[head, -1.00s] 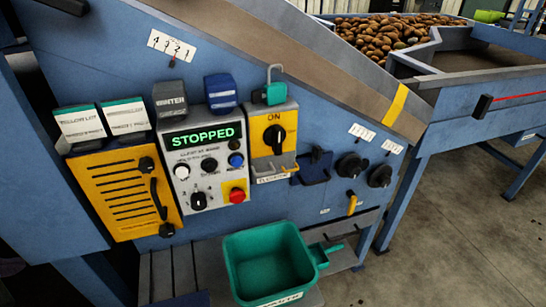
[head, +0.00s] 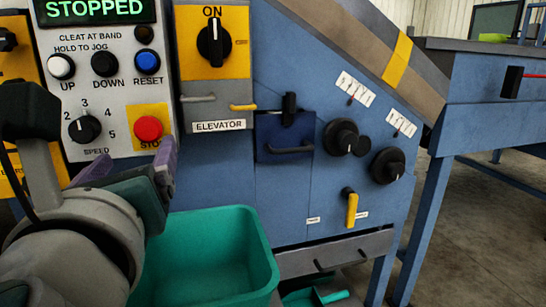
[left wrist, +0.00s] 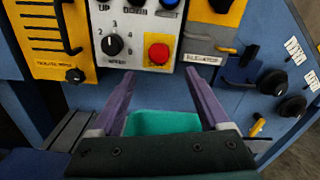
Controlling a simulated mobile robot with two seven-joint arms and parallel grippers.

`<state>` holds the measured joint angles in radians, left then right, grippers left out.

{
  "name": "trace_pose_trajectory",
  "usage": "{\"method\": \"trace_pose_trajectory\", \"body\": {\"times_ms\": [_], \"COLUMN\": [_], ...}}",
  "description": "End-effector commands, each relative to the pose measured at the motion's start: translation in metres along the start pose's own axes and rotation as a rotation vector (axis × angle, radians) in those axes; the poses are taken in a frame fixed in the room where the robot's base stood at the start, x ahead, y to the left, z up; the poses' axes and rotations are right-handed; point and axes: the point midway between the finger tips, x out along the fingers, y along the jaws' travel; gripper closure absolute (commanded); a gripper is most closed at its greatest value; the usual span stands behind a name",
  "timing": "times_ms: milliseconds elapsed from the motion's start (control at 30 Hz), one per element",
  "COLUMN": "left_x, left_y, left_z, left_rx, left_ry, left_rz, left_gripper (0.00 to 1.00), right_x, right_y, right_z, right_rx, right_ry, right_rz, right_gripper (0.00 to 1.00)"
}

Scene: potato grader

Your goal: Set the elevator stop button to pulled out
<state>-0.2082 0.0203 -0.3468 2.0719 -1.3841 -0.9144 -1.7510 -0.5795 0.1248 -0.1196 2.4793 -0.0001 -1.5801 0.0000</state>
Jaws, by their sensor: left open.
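The elevator stop button (head: 148,128) is a red round knob on a yellow plate at the lower right of the grey control panel (head: 104,106). The display (head: 95,10) above it reads STOPPED in green. In the left wrist view the red button (left wrist: 158,53) lies ahead of the fingertips, between their lines. My left gripper (head: 130,174) is below and in front of the button in the head view; it also shows in the left wrist view (left wrist: 160,80), with its purple fingers apart and nothing between them. I cannot tell whether the button is in or out. My right gripper is not in view.
A speed dial (head: 84,129) sits left of the button, with UP, DOWN and RESET buttons above. A yellow ON switch plate (head: 212,42) is to the right. A teal bin (head: 262,262) stands below the panel. Black knobs and a yellow lever (head: 352,209) are farther right.

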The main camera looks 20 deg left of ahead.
Motion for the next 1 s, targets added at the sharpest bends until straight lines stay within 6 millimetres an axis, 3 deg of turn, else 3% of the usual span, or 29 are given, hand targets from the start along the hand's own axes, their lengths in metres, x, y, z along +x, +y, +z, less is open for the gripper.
{"method": "trace_pose_trajectory", "body": {"times_ms": [600, 967, 1000], "left_x": [0.092, 0.098, 0.098], "left_y": [0.0, 0.0, 0.0], "left_z": [0.001, 0.001, 0.001], "left_rx": [0.006, 0.005, 0.005], "left_ry": [-0.004, -0.001, -0.001], "left_rz": [-0.001, -0.001, -0.001], "left_gripper": [0.21, 0.21, 0.26], "right_x": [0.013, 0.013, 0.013], "right_y": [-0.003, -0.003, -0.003], "right_z": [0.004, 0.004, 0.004], "right_rx": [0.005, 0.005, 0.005], "right_ry": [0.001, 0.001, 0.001], "right_rz": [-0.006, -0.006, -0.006], "right_gripper": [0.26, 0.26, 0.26]}}
